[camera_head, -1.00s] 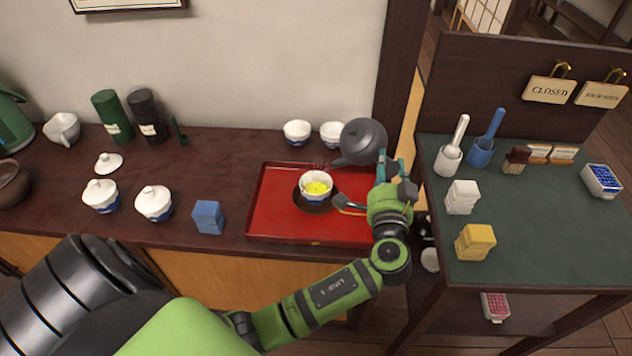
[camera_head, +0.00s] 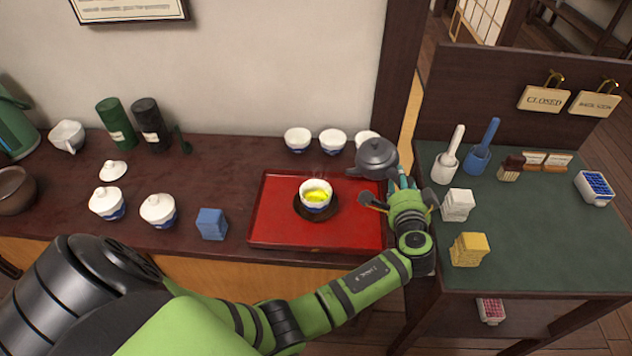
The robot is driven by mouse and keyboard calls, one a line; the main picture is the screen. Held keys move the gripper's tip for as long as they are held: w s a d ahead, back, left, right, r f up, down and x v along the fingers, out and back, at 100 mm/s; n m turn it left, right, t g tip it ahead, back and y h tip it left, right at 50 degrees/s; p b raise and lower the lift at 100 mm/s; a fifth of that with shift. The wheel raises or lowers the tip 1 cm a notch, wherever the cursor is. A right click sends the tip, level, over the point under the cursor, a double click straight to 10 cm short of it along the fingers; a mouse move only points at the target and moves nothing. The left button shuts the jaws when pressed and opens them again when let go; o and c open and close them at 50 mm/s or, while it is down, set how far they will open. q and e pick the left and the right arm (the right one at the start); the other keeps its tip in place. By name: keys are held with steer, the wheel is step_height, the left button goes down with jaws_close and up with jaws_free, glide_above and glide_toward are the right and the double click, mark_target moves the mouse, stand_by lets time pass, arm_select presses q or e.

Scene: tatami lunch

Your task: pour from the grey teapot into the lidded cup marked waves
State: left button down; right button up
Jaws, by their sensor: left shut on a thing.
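The grey teapot (camera_head: 376,157) is upright at the back right corner of the red tray, its spout pointing left. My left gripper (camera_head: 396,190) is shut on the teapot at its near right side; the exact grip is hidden. An open white cup with a blue band (camera_head: 314,194) stands on a dark saucer (camera_head: 323,217) on the tray, with yellow liquid inside. A loose white lid (camera_head: 113,171) lies on the counter at the left. Two lidded cups (camera_head: 107,203) (camera_head: 158,211) stand at the left; I cannot read wave marks. My right gripper is not in view.
The red tray (camera_head: 274,230) has bare room left of the saucer. White cups (camera_head: 297,140) stand behind it. A blue block (camera_head: 212,223) sits left of it. Dark canisters (camera_head: 150,125) stand at the back left. A green-topped stand (camera_head: 540,230) with small items borders the right.

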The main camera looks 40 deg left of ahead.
arm_select(q)
steer(key=shift+w+d+f+m+g, duration=0.15)
steer(key=shift+w+d+m+g, duration=0.3)
steer(key=shift+w, duration=0.25)
steer(key=shift+f, duration=0.15)
steer(key=shift+a+m+g+p, duration=0.25)
steer(key=shift+m+p, duration=0.1)
steer(key=shift+p, duration=0.1)
steer(key=shift+w+f+m+g+p, duration=0.2)
steer(key=shift+f+m+g+p, duration=0.05)
steer(key=shift+m+g+p, duration=0.05)
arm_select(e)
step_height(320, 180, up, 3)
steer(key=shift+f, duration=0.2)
arm_select(q)
steer(key=shift+a, duration=0.1)
